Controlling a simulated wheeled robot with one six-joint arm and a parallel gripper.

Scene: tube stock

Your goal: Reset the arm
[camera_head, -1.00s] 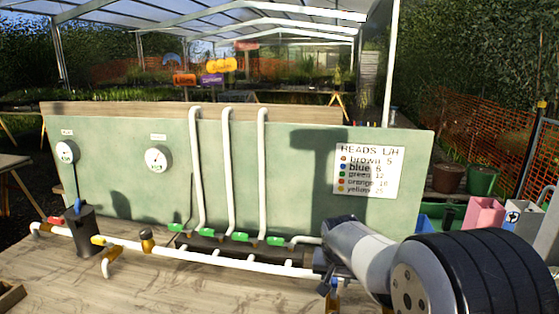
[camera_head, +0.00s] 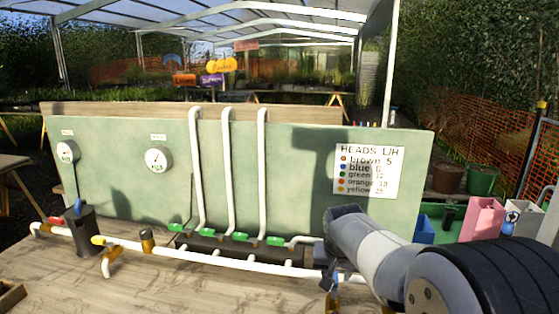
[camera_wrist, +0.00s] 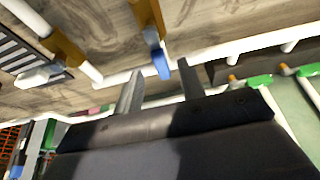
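My arm (camera_head: 375,245) reaches in from the lower right of the head view, in front of the green panel. In that view I cannot make out my gripper's fingers. In the wrist view my gripper (camera_wrist: 160,68) has two grey fingers spread apart, with no object held between them. A blue valve handle (camera_wrist: 161,64) on a brown fitting shows beyond the gap between the fingertips. It looks apart from them, but the depth is hard to judge. The blue-handled valve also shows beside my arm in the head view (camera_head: 328,276).
White pipes (camera_head: 210,258) run along the wooden bench (camera_head: 170,290), with several green valve handles (camera_head: 240,237) behind. The green panel (camera_head: 110,150) carries two gauges and a sign (camera_head: 368,171). A black cylinder (camera_head: 83,230) stands at left. Pink and white containers (camera_head: 484,218) stand at right.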

